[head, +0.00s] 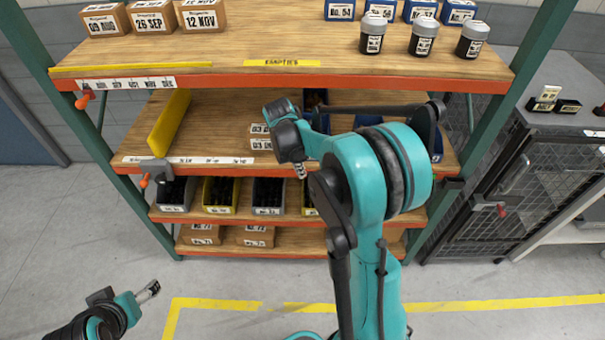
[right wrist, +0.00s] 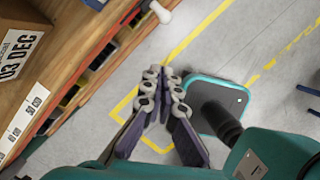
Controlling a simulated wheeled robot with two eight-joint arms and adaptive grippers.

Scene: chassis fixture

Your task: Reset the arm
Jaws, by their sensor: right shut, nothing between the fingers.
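My right arm rises in the middle of the head view and bends over toward the shelf unit. My right gripper (head: 300,171) points down in front of the middle shelf, mostly hidden by its own wrist. In the right wrist view its fingers (right wrist: 166,76) meet at the tips, with nothing between them. My left gripper (head: 150,291) is low at the left of the head view, over the floor and away from the shelves. Its fingers look close together, but their gap is too small to judge.
The wooden shelf unit (head: 270,82) holds date boxes (head: 152,17), black jars (head: 422,37), blue boxes and bins (head: 268,196). A yellow divider (head: 170,122) stands on the middle shelf. A box marked 03 DEC (right wrist: 22,52) is near my right gripper. A mesh cabinet (head: 510,165) stands right.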

